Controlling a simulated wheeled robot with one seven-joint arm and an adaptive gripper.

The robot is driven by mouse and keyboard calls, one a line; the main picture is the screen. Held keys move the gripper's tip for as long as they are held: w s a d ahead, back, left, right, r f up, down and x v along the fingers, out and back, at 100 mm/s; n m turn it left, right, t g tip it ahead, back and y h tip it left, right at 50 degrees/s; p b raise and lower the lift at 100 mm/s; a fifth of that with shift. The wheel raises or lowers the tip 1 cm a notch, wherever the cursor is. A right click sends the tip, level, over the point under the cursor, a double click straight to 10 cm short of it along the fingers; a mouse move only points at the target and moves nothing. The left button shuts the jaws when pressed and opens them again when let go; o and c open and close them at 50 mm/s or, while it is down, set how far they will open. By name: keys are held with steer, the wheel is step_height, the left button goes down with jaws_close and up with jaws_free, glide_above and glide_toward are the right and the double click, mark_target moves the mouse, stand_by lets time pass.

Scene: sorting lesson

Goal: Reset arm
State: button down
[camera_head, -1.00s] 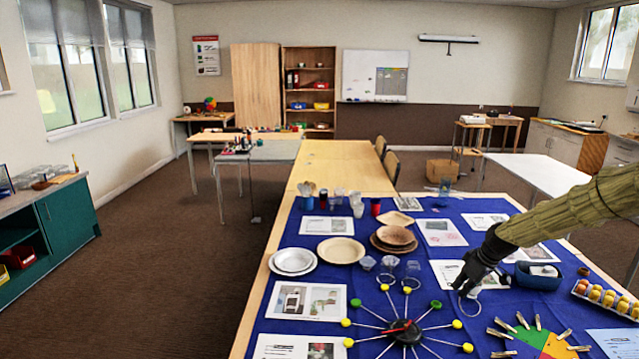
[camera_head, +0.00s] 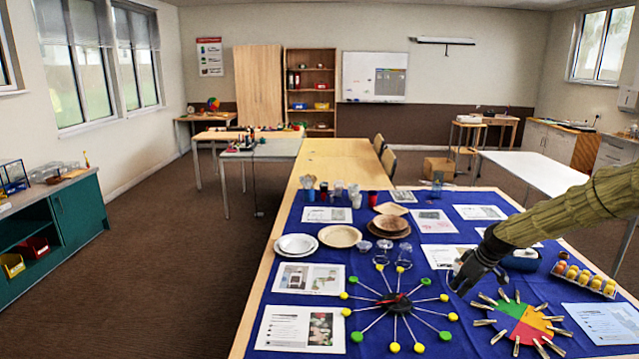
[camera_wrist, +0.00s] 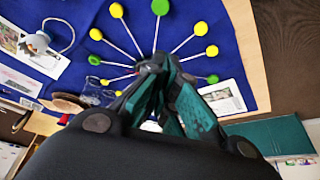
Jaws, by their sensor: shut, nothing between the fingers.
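My gripper (camera_head: 462,284) hangs at the end of my olive-sleeved arm above the blue-covered table (camera_head: 255,290). In the head view it appears between the spoked wheel with yellow and green balls (camera_head: 397,304) and the coloured disc with clips (camera_head: 520,322). Its dark fingers are shut and empty. In the wrist view the closed fingertips (camera_wrist: 152,66) overlap the wheel's middle, and several balls, including a green one (camera_wrist: 160,7), show around them. I cannot tell the height above the table.
Plates (camera_head: 339,236), bowls, cups and printed sheets cover the table. A blue tray (camera_head: 522,262) is partly hidden behind my arm. A carton of yellow and orange balls (camera_head: 584,278) lies at the right. Brown floor (camera_head: 180,270) is clear to the left, before a teal cabinet (camera_head: 75,212).

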steer(key=s+a+f+m+g, duration=0.1)
steer(key=s+a+f, duration=0.5)
steer(key=s+f, duration=0.2)
steer(key=s+a+f+m, duration=0.1)
steer(key=s+a+f, duration=0.4)
steer(key=s+f, duration=0.35)
steer(key=s+a+f+m+g, duration=0.1)
steer(key=s+a+f, duration=0.5)
steer(key=s+f, duration=0.2)
steer(key=s+a+f+m+g+h, duration=0.1)
steer(key=s+f+m, duration=0.1)
steer(key=s, duration=1.5)
steer(key=s+a+f+m+g+h, duration=0.1)
steer(key=s+a+f+m, duration=0.1)
steer(key=s, duration=1.5)
step_height(320, 180, down, 10)
steer(key=b, duration=1)
steer(key=shift+d, duration=0.2)
steer(key=shift+w+f, duration=0.1)
